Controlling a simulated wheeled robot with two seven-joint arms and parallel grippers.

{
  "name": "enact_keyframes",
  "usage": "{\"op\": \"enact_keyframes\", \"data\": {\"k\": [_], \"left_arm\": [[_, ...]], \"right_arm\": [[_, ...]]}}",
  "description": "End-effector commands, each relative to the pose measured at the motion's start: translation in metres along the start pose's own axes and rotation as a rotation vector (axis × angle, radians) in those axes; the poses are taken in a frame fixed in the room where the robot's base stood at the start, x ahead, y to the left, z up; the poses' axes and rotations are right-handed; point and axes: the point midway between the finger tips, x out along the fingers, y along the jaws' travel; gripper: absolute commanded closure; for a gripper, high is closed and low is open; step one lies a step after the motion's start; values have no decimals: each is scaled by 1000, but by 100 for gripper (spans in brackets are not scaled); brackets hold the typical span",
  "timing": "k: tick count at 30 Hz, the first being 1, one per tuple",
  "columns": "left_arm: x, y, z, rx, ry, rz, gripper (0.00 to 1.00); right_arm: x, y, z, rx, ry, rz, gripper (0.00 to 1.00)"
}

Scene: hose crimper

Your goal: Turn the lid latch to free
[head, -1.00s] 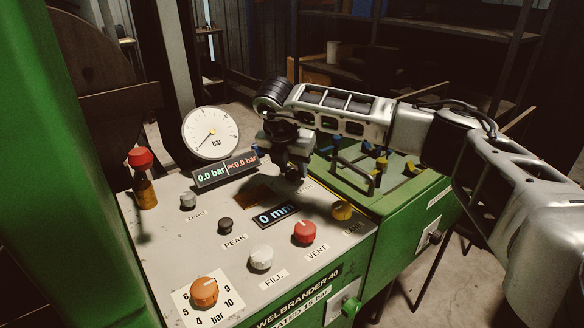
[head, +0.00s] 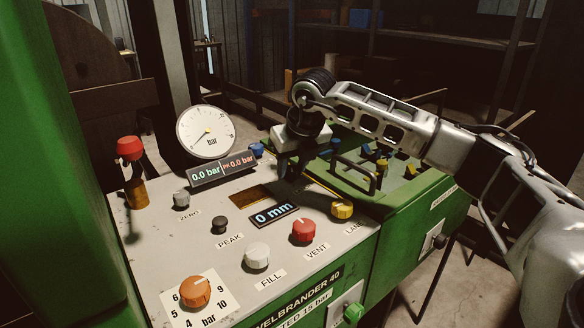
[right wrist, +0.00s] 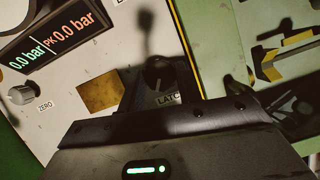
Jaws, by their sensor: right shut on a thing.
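The dark latch knob (right wrist: 157,72) shows in the right wrist view between my fingers, beside a partly covered label reading "LATC". My right gripper (right wrist: 160,85) is shut on this knob. In the head view my right gripper (head: 291,172) points down at the back right of the grey panel, and it hides the knob there. The green lid (head: 398,190) with a dark bar handle (head: 355,172) lies just right of the gripper. My left gripper is not in view.
The panel carries a pressure gauge (head: 206,132), a bar display (head: 222,168), a "0 mm" display (head: 273,214), and red (head: 304,231), white (head: 257,255), yellow (head: 342,209) and orange (head: 195,291) knobs. A red-topped post (head: 130,150) stands at the left.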

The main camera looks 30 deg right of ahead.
Motion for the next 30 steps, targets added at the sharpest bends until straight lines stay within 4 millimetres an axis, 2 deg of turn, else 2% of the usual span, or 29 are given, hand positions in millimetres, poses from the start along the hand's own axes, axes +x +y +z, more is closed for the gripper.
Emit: {"op": "enact_keyframes", "data": {"k": [15,30], "left_arm": [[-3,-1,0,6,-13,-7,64],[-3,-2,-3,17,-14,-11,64]], "right_arm": [[-1,-4,1,-392,0,164,89],[-1,-4,2,-536,-1,221,89]]}}
